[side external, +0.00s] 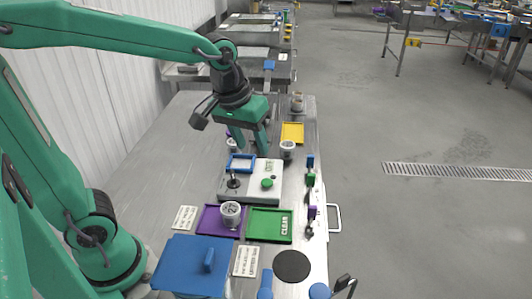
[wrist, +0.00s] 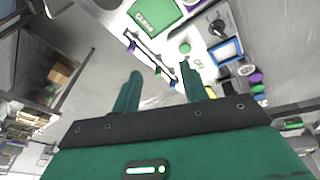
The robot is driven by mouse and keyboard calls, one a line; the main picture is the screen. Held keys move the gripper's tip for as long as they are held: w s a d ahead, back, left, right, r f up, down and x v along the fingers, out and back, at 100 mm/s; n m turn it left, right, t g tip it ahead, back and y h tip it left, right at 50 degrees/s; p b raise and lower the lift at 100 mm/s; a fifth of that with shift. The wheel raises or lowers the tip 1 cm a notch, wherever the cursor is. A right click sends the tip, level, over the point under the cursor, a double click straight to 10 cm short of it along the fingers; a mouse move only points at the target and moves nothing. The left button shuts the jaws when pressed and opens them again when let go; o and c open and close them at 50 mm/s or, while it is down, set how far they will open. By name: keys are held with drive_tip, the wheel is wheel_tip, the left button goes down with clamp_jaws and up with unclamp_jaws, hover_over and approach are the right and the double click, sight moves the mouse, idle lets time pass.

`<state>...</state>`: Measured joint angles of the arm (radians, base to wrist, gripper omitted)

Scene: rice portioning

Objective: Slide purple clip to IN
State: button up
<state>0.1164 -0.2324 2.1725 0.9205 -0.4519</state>
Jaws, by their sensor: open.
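The purple clip (side external: 312,211) sits on a narrow rail along the right edge of the steel table, at the rail's near end in the side view. It also shows small in the wrist view (wrist: 131,46), on the rail's upper left part. Any IN marking is too small to read. My gripper (side external: 260,149) is open and empty, above the table behind the white control box. In the wrist view its two fingers (wrist: 160,70) are spread apart, with the rail's lower end showing between them.
A green clip (side external: 311,179) and a blue clip (side external: 310,160) sit farther back on the rail. The white control box (side external: 274,193) has a green button and a black lever. A green CLEAR tray (side external: 262,225), a purple tray (side external: 209,218) and a yellow tray (side external: 292,133) stand nearby.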

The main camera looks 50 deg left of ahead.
drive_tip(key=w+d+f+n+g, duration=0.2)
drive_tip(key=w+d+f, duration=0.25)
drive_tip(key=w, duration=0.25)
drive_tip(key=n+g, duration=0.1)
drive_tip(key=n, duration=0.2)
hover_over(313, 206)
wheel_tip(313, 206, down, 9)
drive_tip(key=shift+s+r, duration=0.1)
drive_tip(key=shift+f, duration=3.95)
clamp_jaws()
